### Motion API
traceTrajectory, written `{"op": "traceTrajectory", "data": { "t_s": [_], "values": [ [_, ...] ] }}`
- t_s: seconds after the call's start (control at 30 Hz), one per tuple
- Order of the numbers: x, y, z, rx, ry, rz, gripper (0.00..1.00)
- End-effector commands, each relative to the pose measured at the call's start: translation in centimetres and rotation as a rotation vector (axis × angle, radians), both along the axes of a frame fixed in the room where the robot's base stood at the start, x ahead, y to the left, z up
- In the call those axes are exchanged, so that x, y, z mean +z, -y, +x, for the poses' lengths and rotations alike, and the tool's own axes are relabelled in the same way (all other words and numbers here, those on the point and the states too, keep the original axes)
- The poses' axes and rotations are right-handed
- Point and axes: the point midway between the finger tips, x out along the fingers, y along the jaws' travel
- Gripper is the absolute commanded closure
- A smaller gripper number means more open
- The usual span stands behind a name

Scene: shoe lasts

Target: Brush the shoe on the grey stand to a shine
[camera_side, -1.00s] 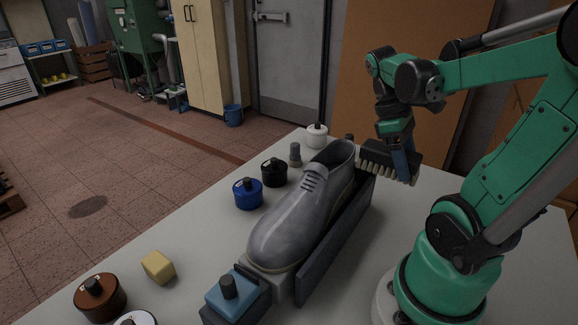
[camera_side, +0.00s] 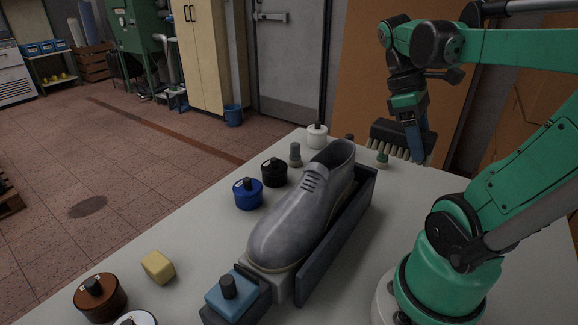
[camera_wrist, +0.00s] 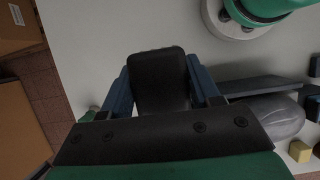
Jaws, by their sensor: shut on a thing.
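A grey, glossy ankle-high shoe (camera_side: 300,215) sits on the grey stand (camera_side: 282,284), its toe toward the front of the table. A dark panel runs along its right side. My gripper (camera_side: 416,138) is shut on a brush (camera_side: 385,136) with a dark back and pale bristles pointing down. The brush is held in the air beyond the shoe's heel, to its right, apart from the shoe. In the wrist view the brush's black back (camera_wrist: 158,78) lies between my blue fingers, and the shoe (camera_wrist: 275,118) shows at right, partly covered by my gripper's body.
A blue jar (camera_side: 248,195), a black jar (camera_side: 274,173), a white jar (camera_side: 317,136) and a small grey bottle (camera_side: 295,155) stand left of the shoe. A yellow block (camera_side: 158,267), a brown jar (camera_side: 100,298) and a blue-topped box (camera_side: 235,295) are in front.

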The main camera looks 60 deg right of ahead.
Motion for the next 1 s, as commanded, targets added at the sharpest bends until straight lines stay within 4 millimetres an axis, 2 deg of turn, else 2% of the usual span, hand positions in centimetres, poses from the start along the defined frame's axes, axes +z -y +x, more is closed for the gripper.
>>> {"op": "traceTrajectory", "data": {
  "t_s": [0.17, 0.27, 0.4, 0.6, 0.8, 1.0],
  "values": [
    [0.1, -1.1, 2.7, -0.136, 0.039, -0.001, 1.0],
    [0.3, -2.7, 5.0, -0.288, 0.078, -0.009, 1.0],
    [0.6, -5.6, 8.1, -0.531, 0.136, -0.034, 1.0],
    [1.1, -10.4, 11.1, -0.864, 0.204, -0.093, 1.0],
    [1.7, -15.4, 12.8, -1.165, 0.251, -0.171, 1.0],
    [2.3, -19.3, 13.3, -1.393, 0.278, -0.243, 1.0]
  ]
}}
